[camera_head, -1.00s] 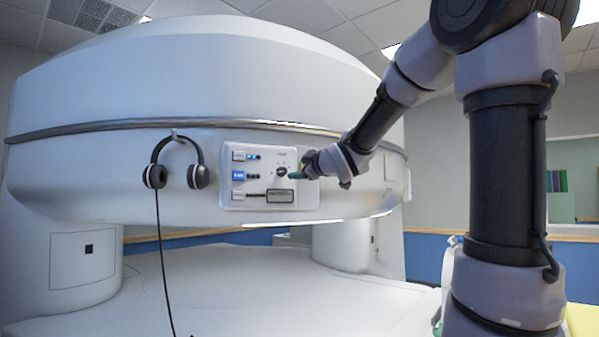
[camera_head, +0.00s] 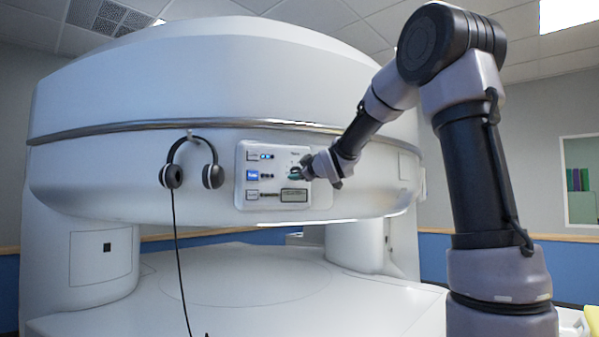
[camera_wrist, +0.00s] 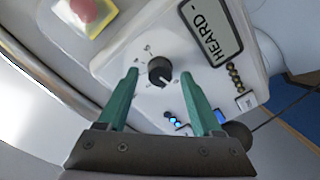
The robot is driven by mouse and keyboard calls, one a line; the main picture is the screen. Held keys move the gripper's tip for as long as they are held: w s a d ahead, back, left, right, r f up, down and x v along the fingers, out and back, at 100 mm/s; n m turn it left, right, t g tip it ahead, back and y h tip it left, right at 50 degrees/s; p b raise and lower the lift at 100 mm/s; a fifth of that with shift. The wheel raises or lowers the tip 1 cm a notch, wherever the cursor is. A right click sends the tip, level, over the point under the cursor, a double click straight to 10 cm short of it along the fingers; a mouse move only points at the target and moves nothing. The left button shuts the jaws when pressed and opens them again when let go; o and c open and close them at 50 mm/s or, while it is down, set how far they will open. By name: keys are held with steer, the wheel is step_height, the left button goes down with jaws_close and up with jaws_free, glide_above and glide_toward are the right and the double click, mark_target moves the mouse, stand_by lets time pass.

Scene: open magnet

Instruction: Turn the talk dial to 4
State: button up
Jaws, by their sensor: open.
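The talk dial is a small black round knob (camera_wrist: 160,71) with printed marks around it on a white control panel (camera_wrist: 128,48). In the wrist view it lies between and just beyond the tips of my two green fingers. My gripper (camera_wrist: 163,82) is open, with one finger on each side of the dial and no clear contact. In the head view my gripper (camera_head: 297,172) is in front of the panel (camera_head: 243,204) and hides the dial. The dial's exact setting is too small to read.
A display reading "HEARD" (camera_wrist: 212,30) and lit blue switches (camera_wrist: 173,117) are on the panel. A red button on a yellow plate (camera_wrist: 84,10) is close by. Headphones (camera_head: 172,176) hang left of the panel, their cable dangling. The scanner bed (camera_head: 230,285) below is clear.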

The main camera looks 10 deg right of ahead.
jaws_close()
